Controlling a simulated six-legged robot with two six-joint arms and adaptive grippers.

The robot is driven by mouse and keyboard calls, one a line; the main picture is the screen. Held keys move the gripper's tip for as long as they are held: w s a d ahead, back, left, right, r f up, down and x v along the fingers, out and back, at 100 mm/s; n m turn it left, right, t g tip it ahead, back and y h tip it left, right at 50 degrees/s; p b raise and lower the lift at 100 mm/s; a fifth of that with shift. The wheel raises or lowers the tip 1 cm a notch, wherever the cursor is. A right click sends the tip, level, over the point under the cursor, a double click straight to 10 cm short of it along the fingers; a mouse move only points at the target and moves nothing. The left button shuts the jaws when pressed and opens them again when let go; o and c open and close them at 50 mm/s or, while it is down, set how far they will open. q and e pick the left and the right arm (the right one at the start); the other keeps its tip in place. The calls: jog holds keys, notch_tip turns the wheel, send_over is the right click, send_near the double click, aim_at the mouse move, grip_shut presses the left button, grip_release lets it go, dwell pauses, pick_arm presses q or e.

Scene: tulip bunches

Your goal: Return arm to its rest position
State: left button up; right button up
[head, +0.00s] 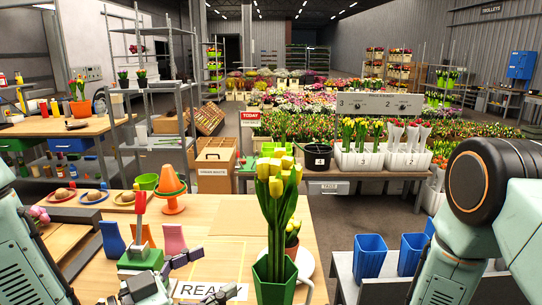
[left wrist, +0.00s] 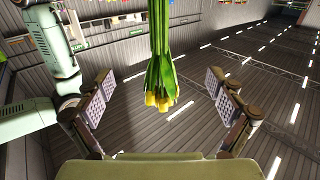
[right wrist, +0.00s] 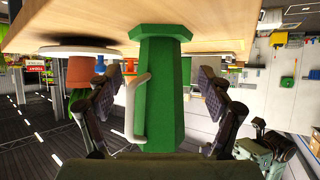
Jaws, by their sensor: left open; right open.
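A bunch of yellow tulips (head: 277,178) stands upright in a green faceted vase (head: 274,278) on the wooden table. My left gripper (head: 205,277) is to the left of the vase in the head view. In the left wrist view its fingers are apart, with the tulip bunch (left wrist: 162,75) seen beyond the gap, upside down. My right gripper (right wrist: 165,105) has its fingers apart, with the green vase (right wrist: 165,75) seen between them. The right gripper does not show in the head view.
The table (head: 230,208) also carries an orange cone (head: 170,180) on a stand, small coloured holders (head: 113,240) and a "READY" card (head: 210,290). A potted plant stands on a white plate (head: 304,262) behind the vase. Blue bins (head: 369,255) sit on the right-hand bench.

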aim_at(267, 225)
jog(key=x, duration=0.7)
jog(key=shift+a, duration=0.1)
jog(key=shift+r, duration=0.1)
jog(key=shift+s+d, duration=0.1)
jog(key=shift+d, duration=0.15)
jog(key=shift+a, duration=0.15)
pick_arm(q)
jog(key=x, duration=1.2)
jog(key=shift+d+r, duration=0.1)
jog(key=shift+d, duration=0.2)
notch_tip(267, 225, up, 2)
jog(key=shift+a+r, duration=0.15)
jog(key=shift+a, duration=0.05)
jog(key=shift+s+r, duration=0.15)
jog(key=shift+r, duration=0.7)
jog(key=shift+f, duration=0.1)
